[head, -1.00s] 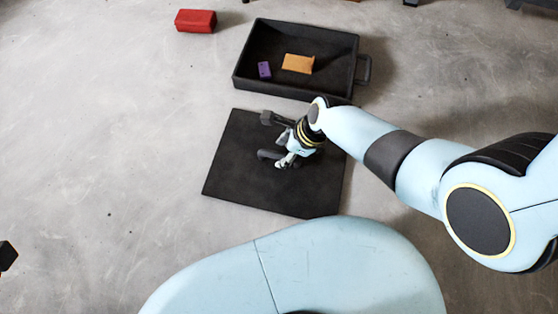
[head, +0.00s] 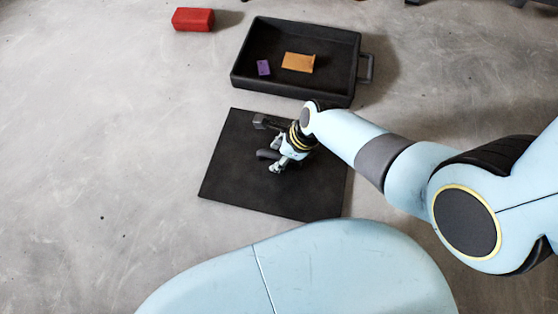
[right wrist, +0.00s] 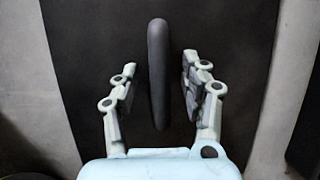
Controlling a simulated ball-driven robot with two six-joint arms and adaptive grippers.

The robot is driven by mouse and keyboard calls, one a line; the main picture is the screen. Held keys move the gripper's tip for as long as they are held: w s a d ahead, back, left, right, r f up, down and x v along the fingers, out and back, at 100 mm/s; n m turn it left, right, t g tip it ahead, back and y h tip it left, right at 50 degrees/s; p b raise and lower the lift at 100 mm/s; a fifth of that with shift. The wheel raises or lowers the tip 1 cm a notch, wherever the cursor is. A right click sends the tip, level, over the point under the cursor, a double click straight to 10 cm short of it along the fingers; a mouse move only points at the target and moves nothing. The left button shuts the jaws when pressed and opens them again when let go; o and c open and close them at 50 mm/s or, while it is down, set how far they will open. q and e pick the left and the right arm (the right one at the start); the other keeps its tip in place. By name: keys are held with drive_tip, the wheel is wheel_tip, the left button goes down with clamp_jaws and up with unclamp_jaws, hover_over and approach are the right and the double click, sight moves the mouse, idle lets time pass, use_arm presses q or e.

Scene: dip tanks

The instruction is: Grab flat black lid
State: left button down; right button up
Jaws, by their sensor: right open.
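The flat black lid (head: 237,180) lies on the grey floor in front of the black tray. Its dark bar handle (head: 267,154) shows beside my gripper in the head view. My right gripper (head: 276,167) is over the lid's middle, open. In the right wrist view the lid (right wrist: 85,60) fills most of the picture, and the upright bar handle (right wrist: 157,75) stands between the two fingers of my right gripper (right wrist: 157,88), with a gap on each side. The right arm hides part of the lid's right side. My left gripper is not in view.
A black open tray (head: 238,82) with a side handle (head: 368,68) sits behind the lid. It holds an orange piece (head: 298,62) and a purple piece (head: 263,67). A red block (head: 193,19) lies at the back left. The floor to the left is clear.

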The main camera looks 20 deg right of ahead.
clamp_jaws()
drive_tip(key=shift+r, duration=0.1)
idle(0.6)
